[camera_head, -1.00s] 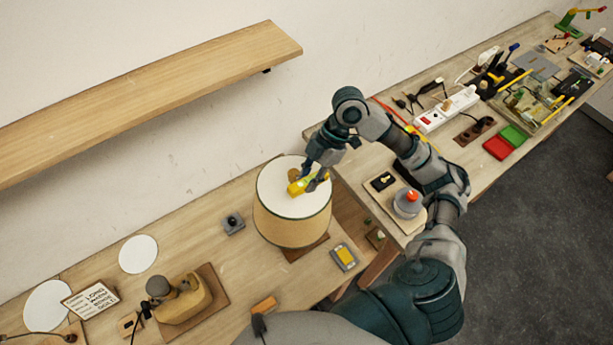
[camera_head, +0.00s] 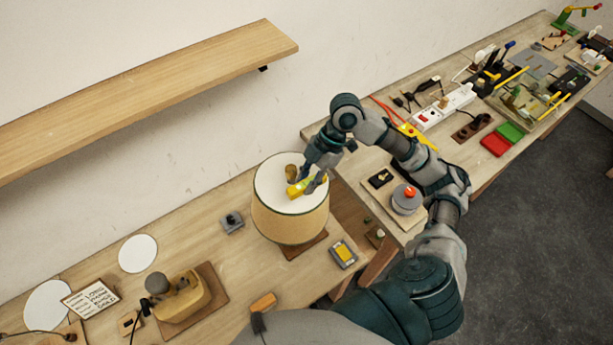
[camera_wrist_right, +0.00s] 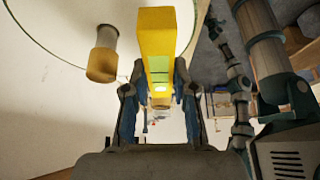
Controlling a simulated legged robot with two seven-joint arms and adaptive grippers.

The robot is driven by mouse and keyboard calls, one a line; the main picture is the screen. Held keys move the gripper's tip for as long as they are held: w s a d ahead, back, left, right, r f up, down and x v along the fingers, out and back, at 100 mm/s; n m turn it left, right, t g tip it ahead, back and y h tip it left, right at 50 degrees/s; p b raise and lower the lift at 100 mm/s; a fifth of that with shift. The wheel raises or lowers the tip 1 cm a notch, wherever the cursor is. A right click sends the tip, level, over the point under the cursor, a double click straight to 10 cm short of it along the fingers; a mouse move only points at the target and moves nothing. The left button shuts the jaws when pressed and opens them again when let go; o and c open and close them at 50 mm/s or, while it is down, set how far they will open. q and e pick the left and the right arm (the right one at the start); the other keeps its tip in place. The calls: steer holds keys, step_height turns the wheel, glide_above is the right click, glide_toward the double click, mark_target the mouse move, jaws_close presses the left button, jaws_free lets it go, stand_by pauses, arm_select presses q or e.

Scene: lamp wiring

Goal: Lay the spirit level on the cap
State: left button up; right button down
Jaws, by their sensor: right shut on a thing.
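The spirit level (camera_head: 295,190) is a yellow bar over the white round cap (camera_head: 273,188) on top of the tan lampshade drum (camera_head: 285,225). My right gripper (camera_head: 314,184) is shut on the spirit level from the right side. In the right wrist view the level (camera_wrist_right: 157,40) sticks out beyond the fingertips (camera_wrist_right: 158,92), with a green vial strip on its face. A brown knob (camera_head: 291,171) stands up from the cap beside the level; it also shows in the wrist view (camera_wrist_right: 102,55), apart from the level. I cannot tell whether the level touches the cap. My left gripper is out of view.
A yellow-and-grey box (camera_head: 343,254) and a small grey block (camera_head: 231,222) lie near the shade. A grey pot with a red top (camera_head: 406,199) stands on the right bench. A shelf (camera_head: 150,95) hangs on the wall. Bare bench (camera_head: 225,265) lies left of the shade.

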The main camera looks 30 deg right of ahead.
steer(key=shift+a+f+b, duration=0.1)
steer(key=shift+f+b, duration=0.2)
steer(key=shift+f, duration=0.6)
steer(key=shift+a+f, duration=0.1)
steer(key=shift+f, duration=0.2)
steer(key=shift+w+a+f+b, duration=0.1)
steer(key=shift+f+b, duration=0.15)
steer(key=shift+b, duration=0.05)
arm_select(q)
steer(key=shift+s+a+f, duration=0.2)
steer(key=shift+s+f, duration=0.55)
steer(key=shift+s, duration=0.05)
arm_select(e)
steer(key=shift+f, duration=0.4)
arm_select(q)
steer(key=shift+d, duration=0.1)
arm_select(e)
steer(key=c, duration=1.3)
jaws_free()
steer(key=shift+d, duration=0.2)
steer(key=o, duration=0.4)
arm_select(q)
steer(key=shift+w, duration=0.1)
arm_select(e)
steer(key=shift+o, duration=0.2)
steer(key=shift+a, duration=0.1)
